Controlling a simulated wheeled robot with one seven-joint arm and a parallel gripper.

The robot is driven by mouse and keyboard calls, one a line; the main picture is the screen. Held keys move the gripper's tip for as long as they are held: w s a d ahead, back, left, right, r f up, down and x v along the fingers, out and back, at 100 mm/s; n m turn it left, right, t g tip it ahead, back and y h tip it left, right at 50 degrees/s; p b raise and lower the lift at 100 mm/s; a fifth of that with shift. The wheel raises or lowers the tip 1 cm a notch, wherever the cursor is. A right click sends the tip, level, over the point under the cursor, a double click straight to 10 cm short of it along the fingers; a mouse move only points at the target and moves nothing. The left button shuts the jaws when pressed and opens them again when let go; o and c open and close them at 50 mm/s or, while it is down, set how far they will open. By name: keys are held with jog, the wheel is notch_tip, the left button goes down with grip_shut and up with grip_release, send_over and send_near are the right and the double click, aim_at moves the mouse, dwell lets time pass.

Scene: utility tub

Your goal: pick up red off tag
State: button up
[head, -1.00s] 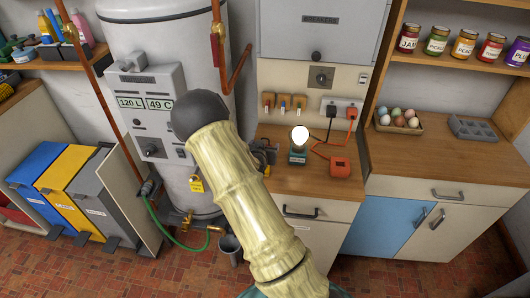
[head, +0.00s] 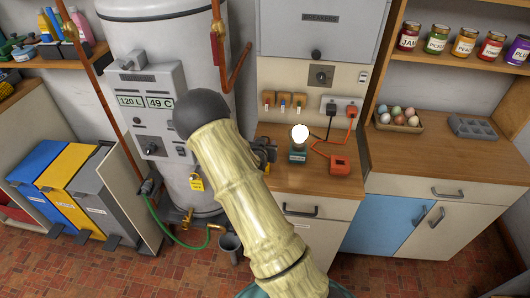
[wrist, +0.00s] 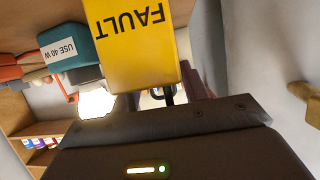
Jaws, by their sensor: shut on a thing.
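A yellow tag lettered FAULT (wrist: 145,45) fills the upper middle of the wrist view, upside down and close to the camera. My gripper (head: 264,153) shows in the head view just right of my arm; its fingers appear shut on this yellow tag. The tag's narrow dark loop shows by the gripper's edge. A dark red patch (wrist: 198,82) lies beside it in the wrist view; I cannot tell what it is. No red tag with readable OFF lettering shows. Another yellow tag (head: 196,184) hangs on the water heater's front.
The water heater (head: 170,40) stands left of my gripper. A lit lamp (head: 299,155) and a red box (head: 340,165) with cables stand to the right on the wooden counter (head: 310,182). Several small pegs or tags (head: 284,101) are on the wall behind. Eggs (head: 398,116) sit further right.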

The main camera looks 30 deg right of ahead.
notch_tip(320, 180, up, 10)
jog(key=b, duration=0.1)
dwell(0.6)
jog(key=shift+r, duration=0.1)
dwell(1.1)
